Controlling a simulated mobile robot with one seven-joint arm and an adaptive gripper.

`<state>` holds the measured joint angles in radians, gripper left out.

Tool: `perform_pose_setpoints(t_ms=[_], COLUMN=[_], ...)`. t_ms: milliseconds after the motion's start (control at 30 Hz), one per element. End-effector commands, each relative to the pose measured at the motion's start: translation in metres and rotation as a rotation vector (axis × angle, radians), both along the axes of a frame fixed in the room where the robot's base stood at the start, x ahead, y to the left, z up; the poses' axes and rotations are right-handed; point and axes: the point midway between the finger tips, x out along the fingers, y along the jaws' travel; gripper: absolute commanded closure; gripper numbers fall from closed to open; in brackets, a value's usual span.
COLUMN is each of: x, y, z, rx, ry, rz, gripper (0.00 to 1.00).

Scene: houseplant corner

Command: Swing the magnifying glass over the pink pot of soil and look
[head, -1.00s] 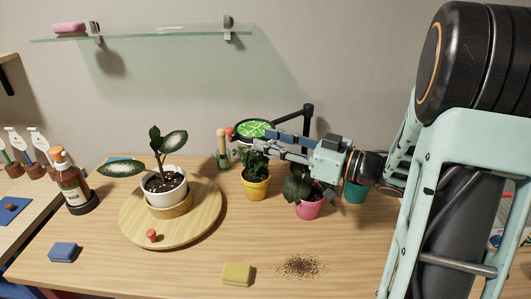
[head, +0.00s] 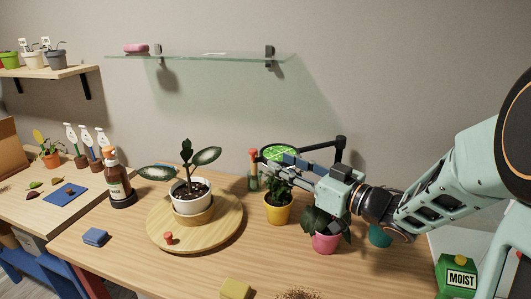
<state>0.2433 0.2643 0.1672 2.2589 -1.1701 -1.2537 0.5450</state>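The magnifying glass (head: 282,153) is a round lens in a dark ring, showing bright green, on a black jointed arm (head: 341,158) at the back of the table. The lens stands behind and above the yellow pot (head: 278,209), left of the pink pot (head: 325,243). Dark leaves hang over the pink pot, and its soil is hidden. My gripper (head: 283,163) reaches in from the right with its fingers at the lens's near edge. The fingers overlap the ring in the picture. I cannot tell whether they touch or grip it.
A white-potted plant (head: 191,197) stands on a round wooden board (head: 226,222) to the left, with a small red knob (head: 168,238) on the board. A teal pot (head: 380,235) is partly behind my wrist. A yellow sponge (head: 235,288) and scattered soil (head: 300,294) lie at the front.

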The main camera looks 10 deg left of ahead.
Motion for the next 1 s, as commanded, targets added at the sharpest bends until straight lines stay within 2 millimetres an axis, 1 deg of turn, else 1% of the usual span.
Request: perform_pose_setpoints(t_ms=[133, 233, 500, 600, 700, 800, 1000], x=[0.002, 0.009, 0.037, 0.046, 0.053, 0.057, 0.06], y=[0.008, 0.018, 0.061, 0.075, 0.084, 0.09, 0.093], z=[0.0, 0.0, 0.0, 0.0, 0.0, 0.0, 0.0], rx=[0.0, 0.001, 0.001, 0.001, 0.001, 0.0, 0.0], ry=[0.001, 0.001, 0.001, 0.001, 0.001, 0.001, 0.001], rz=[0.003, 0.005, 0.005, 0.005, 0.003, 0.003, 0.0], gripper=[0.68, 0.68, 0.68, 0.68, 0.68, 0.68, 0.68])
